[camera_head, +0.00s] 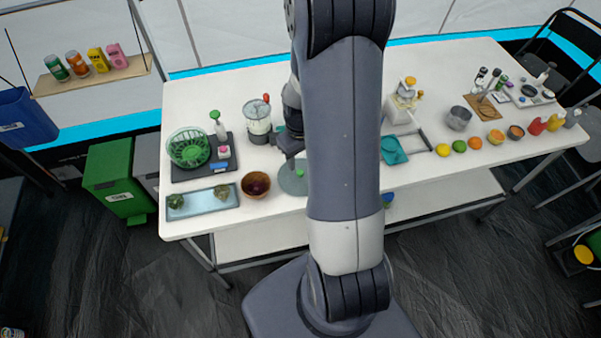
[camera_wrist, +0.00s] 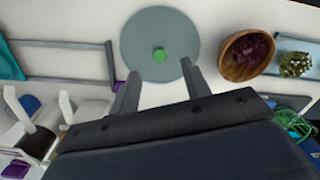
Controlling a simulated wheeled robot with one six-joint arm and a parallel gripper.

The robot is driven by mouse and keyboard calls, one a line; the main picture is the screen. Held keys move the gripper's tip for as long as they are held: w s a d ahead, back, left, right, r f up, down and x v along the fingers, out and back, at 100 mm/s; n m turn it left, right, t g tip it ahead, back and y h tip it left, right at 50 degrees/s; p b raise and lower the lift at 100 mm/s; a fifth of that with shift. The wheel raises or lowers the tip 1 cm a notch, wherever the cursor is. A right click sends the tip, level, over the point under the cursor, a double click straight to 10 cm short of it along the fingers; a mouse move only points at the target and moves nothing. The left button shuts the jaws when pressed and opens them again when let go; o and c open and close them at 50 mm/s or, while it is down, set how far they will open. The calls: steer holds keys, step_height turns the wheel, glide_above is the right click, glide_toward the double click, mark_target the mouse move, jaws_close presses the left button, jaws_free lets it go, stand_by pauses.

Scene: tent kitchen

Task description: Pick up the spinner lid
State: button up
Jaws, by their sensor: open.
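The spinner lid (camera_wrist: 148,30) is a flat grey-green disc with a small green knob (camera_wrist: 159,55) at its middle. It lies on the white table, and in the head view the lid (camera_head: 292,182) is partly hidden behind my arm. My gripper (camera_wrist: 158,80) is open, with its two fingers apart and pointing at the lid's near edge. The knob lies beyond the fingertips, between their lines, and nothing is between the fingers. In the head view the gripper (camera_head: 291,150) shows at the left of my arm, above the lid.
A wooden bowl with dark red contents (camera_head: 256,185) stands close beside the lid. The green spinner basket (camera_head: 188,147) is on a dark tray at the table's left. A blue-grey tray (camera_head: 203,201) lies at the front left. A teal board (camera_head: 394,150) lies right of my arm.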

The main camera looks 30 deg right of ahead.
mark_target(300, 172)
steer(key=shift+w+f+p, duration=0.2)
steer(key=shift+f+p, duration=0.45)
steer(key=shift+f, duration=2.5)
steer(key=shift+c, duration=0.4)
jaws_close()
